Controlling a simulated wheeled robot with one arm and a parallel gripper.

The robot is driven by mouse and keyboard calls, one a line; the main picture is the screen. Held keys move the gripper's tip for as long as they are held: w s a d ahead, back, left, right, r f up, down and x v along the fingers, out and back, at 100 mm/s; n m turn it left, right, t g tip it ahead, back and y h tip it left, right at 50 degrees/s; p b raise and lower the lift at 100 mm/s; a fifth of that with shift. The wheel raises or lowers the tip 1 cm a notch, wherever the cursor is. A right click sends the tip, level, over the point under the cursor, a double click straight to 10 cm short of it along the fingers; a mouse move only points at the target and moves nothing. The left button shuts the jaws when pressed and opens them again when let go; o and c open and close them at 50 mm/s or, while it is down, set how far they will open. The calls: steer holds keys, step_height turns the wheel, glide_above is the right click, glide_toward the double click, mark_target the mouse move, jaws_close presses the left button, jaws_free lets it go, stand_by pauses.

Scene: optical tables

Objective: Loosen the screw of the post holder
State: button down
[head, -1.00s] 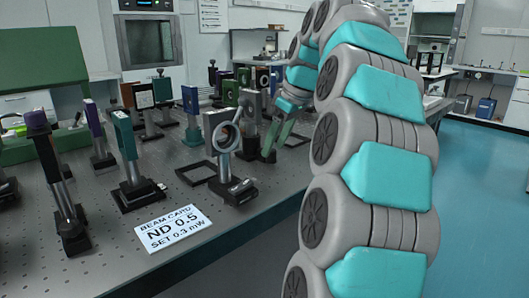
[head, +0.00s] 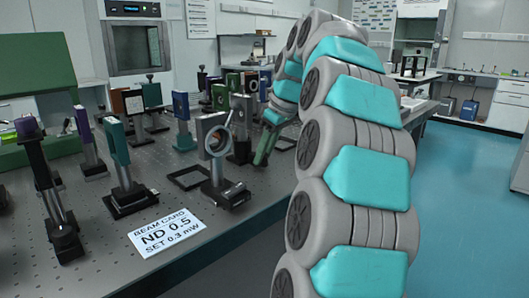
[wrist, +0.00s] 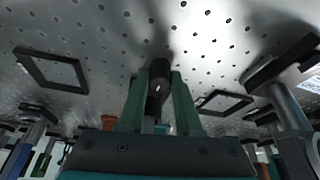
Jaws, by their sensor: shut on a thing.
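My gripper (wrist: 159,80) has two green fingers, seen in the wrist view on either side of a dark, rounded part (wrist: 159,68). They are closed on this part, which appears to be the post holder with its screw; which of the two is pinched I cannot tell. In the head view my gripper (head: 265,146) reaches down over the table, just right of a post with a ring mount (head: 217,140). The post holder at my fingers is mostly hidden there by the gripper and other mounts.
The perforated table (head: 110,245) carries several posts with optics. A beam card (head: 166,232) lies near the front edge. A flat black frame (head: 188,177) lies left of the ring mount; the wrist view shows two dark frames (wrist: 50,70) beside my fingers. Floor at right is clear.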

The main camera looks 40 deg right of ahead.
stand_by(0.3)
steer(key=shift+a+m+h+b, duration=0.1)
steer(key=shift+m+h+b, duration=0.5)
steer(key=shift+m, duration=1)
steer(key=c, duration=0.6)
jaws_free()
steer(key=shift+r, duration=0.1)
steer(key=v, duration=0.5)
steer(key=shift+p+v, duration=0.4)
steer(key=shift+v, duration=0.95)
steer(key=shift+s, duration=0.1)
